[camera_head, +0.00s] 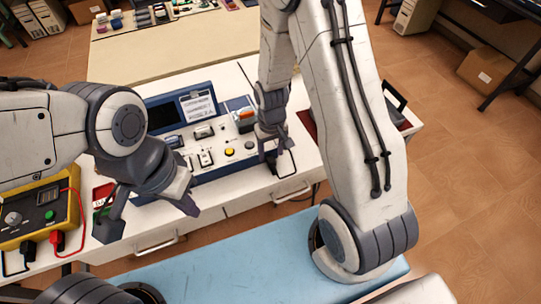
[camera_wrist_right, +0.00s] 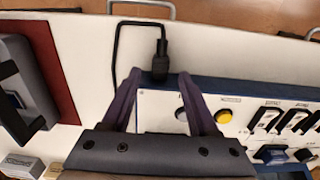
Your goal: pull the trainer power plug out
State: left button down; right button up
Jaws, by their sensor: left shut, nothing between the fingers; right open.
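The trainer (camera_head: 233,160) is a blue-edged white console on the white bench in the head view; its panel (camera_wrist_right: 153,110) also shows in the right wrist view. The black power plug (camera_wrist_right: 160,62) stands at the trainer's blue edge, with a black cable looping from it to the left. My right gripper (camera_wrist_right: 160,78) is open, one finger on each side of the plug's near end; contact cannot be told. In the head view my right gripper (camera_head: 279,158) is at the trainer's right end.
A yellow meter box (camera_head: 38,215) with red and black leads stands on the bench at the left. Drawer handles (camera_head: 291,193) stick out of the bench front.

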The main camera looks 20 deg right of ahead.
aim_at(271, 160)
jog(key=shift+f, duration=1.5)
jog(key=shift+c, duration=0.3)
grip_shut()
